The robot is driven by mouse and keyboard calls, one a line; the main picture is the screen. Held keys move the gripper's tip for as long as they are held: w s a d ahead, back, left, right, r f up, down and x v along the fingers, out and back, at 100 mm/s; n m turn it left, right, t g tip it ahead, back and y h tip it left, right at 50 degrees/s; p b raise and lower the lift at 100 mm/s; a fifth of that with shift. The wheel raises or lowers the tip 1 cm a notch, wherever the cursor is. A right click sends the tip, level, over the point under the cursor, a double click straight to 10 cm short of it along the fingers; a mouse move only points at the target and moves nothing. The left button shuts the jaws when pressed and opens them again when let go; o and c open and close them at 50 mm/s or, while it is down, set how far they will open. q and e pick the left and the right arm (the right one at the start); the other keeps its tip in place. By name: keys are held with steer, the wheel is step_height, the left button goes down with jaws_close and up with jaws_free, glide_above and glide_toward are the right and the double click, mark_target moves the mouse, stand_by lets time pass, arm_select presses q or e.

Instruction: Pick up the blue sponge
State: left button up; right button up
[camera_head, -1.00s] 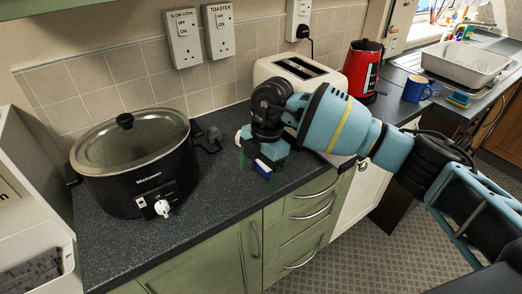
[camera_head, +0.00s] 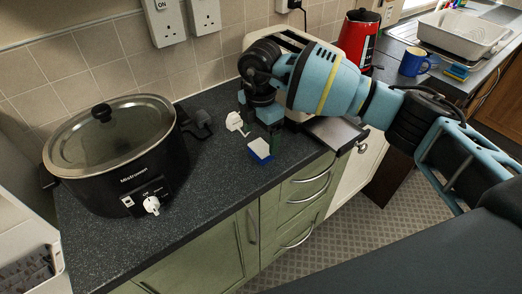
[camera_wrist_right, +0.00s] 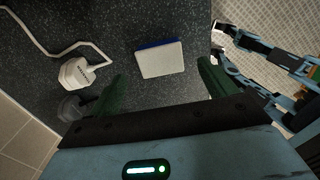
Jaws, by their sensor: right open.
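The blue sponge (camera_head: 260,150) is a small block, white on top with a blue side, lying on the dark counter near its front edge. In the right wrist view it (camera_wrist_right: 160,59) lies just beyond the fingertips, between their lines. My right gripper (camera_head: 262,130) is open and points down, just behind the sponge on the wall side. Its two green fingers (camera_wrist_right: 160,78) are apart and hold nothing. I cannot tell its exact height above the counter.
A white plug (camera_head: 235,122) lies left of the gripper. The slow cooker (camera_head: 115,155) stands at left. The toaster (camera_head: 258,38), red kettle (camera_head: 357,40) and blue mug (camera_head: 413,62) stand behind or right. Bare counter (camera_head: 215,185) lies left of the sponge.

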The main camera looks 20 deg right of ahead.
mark_target(261, 147)
step_height(261, 147, down, 5)
steer(key=shift+d+f, duration=0.1)
steer(key=c, duration=1.1)
arm_select(q)
steer(key=shift+s+f, duration=0.1)
steer(key=shift+s, duration=0.05)
arm_select(e)
steer(key=shift+r, duration=0.6)
steer(key=r, duration=0.2)
steer(key=shift+s+r, duration=0.35)
steer(key=shift+r, duration=0.05)
arm_select(q)
steer(key=shift+t, duration=0.3)
steer(key=w+r+p, duration=0.2)
steer(key=r, duration=0.1)
steer(key=shift+w+a, duration=0.35)
arm_select(e)
steer(key=s, duration=0.5)
steer(key=s+d, duration=0.1)
steer(key=s, duration=0.4)
steer(key=s+d+r, duration=0.1)
steer(key=s, duration=0.4)
steer(key=shift+s+d+r, duration=0.1)
steer(key=shift+d, duration=0.05)
arm_select(q)
steer(key=shift+r, duration=0.1)
